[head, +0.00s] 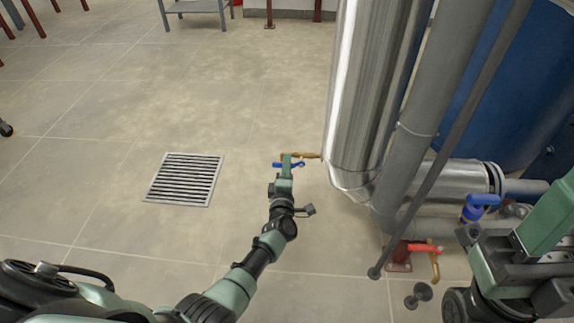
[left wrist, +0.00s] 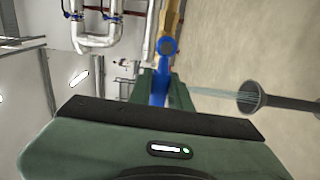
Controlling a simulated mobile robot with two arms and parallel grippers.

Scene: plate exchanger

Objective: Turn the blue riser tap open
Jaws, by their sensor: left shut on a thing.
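The blue riser tap has a blue handle (head: 292,165) on a brass body (head: 306,155), which reaches left from the large silver riser pipe. My left gripper (head: 287,167) is at this tap, shut on the blue handle. In the left wrist view the blue handle (left wrist: 158,84) lies between the green fingers, with its round hub (left wrist: 167,46) against the brass body (left wrist: 172,14). Part of the handle is hidden by the fingers. Part of my right arm shows at the lower right of the head view; its jaws cannot be made out clearly.
The silver riser (head: 348,95) and grey pipes stand to the right. Another blue-handled valve (head: 480,206) and a red-handled tap (head: 425,248) sit low there. A floor grate (head: 185,179) lies left on open floor. In the wrist view, pale streaks lead towards a grey flared piece (left wrist: 252,98).

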